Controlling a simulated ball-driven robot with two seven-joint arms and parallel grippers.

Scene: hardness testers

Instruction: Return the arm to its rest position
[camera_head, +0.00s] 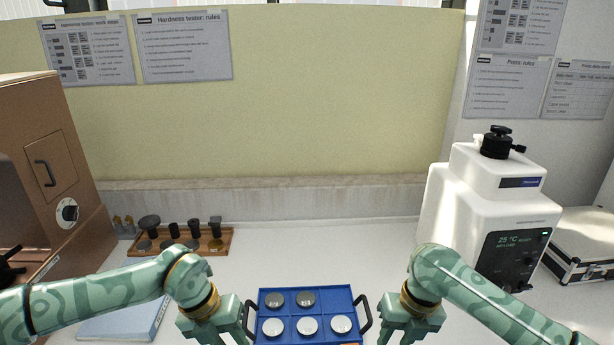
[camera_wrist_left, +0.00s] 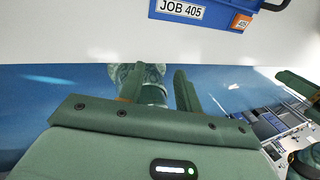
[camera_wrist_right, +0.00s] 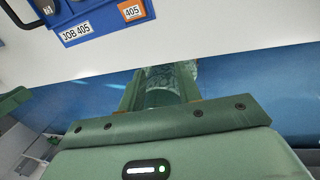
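My left gripper (camera_head: 228,332) is at the bottom of the head view, just left of a blue tray (camera_head: 310,293). Its two fingers (camera_wrist_left: 160,92) stand apart with nothing between them in the left wrist view. My right gripper (camera_head: 402,328) is just right of the tray. Its fingers (camera_wrist_right: 160,88) are also apart and empty in the right wrist view. The tray holds several round grey and silver discs and has a black handle at each side. In both wrist views the tray, labelled JOB 405, is apart from the fingers.
A brown cabinet (camera_head: 62,165) stands at the left and a white tester (camera_head: 490,205) at the right. A wooden rack (camera_head: 210,246) with dark weights is behind my left arm. A pale blue binder (camera_head: 125,318) lies under that arm. The counter behind the tray is clear.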

